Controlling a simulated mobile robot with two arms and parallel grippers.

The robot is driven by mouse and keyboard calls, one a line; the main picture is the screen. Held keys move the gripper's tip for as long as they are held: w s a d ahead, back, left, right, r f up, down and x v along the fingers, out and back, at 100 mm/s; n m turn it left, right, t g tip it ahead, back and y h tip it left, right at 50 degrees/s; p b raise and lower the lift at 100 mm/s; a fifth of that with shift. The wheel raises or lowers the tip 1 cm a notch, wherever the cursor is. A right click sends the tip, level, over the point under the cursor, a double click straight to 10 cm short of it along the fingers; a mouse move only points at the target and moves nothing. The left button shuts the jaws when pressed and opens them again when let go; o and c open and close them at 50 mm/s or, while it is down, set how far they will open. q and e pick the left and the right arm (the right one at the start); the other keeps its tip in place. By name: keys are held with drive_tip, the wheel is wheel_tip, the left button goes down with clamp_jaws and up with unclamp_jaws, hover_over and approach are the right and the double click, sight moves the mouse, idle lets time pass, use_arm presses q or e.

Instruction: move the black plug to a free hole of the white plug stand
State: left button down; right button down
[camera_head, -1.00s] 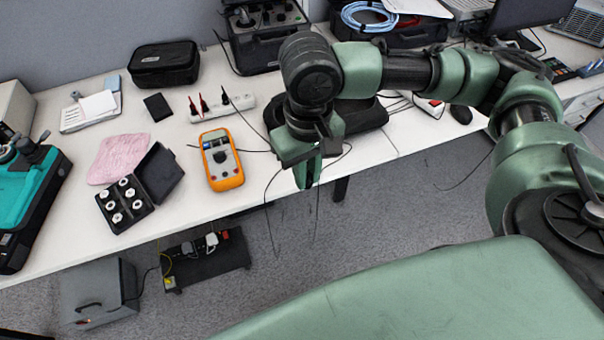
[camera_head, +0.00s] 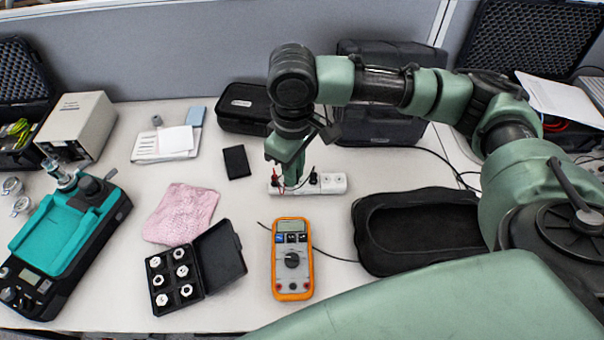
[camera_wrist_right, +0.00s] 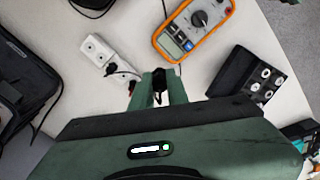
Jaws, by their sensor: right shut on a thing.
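The white plug stand (camera_head: 326,187) lies on the table behind the orange multimeter. A black plug (camera_head: 313,178) stands in it, a red plug (camera_head: 275,180) shows near its left end, and a hole near its right end looks free. My right gripper (camera_head: 290,181) points down at the left part of the stand, hiding some of it. In the right wrist view the stand (camera_wrist_right: 97,50) is left of the gripper, whose fingers are shut on a small black plug (camera_wrist_right: 158,86). I cannot tell whether that plug touches the stand. My left gripper is not in view.
The orange multimeter (camera_head: 292,266) is in front of the stand. A black tray (camera_head: 420,235) lies to the right. An open black box of white fittings (camera_head: 222,255), a pink cloth (camera_head: 181,213) and a small black block (camera_head: 237,162) are to the left. Black cables cross the table.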

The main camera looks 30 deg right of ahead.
drive_tip(key=w+d+f+n+p, duration=0.1)
drive_tip(key=w+f+n+p, duration=0.2)
drive_tip(key=w+n, duration=0.45)
drive_tip(key=n+p, duration=0.3)
drive_tip(key=n, duration=0.9)
approach(301, 182)
drive_tip(key=shift+m, duration=0.25)
wheel_tip(301, 182, down, 4)
drive_tip(key=b, duration=0.5)
drive_tip(key=shift+a+f, duration=0.1)
drive_tip(key=shift+w+f, duration=0.1)
drive_tip(key=shift+f, duration=0.25)
drive_tip(key=shift+f+p, duration=0.7)
drive_tip(key=shift+p, duration=0.05)
idle(1.9)
drive_tip(key=c, duration=1.3)
unclamp_jaws()
drive_tip(key=shift+r, duration=0.1)
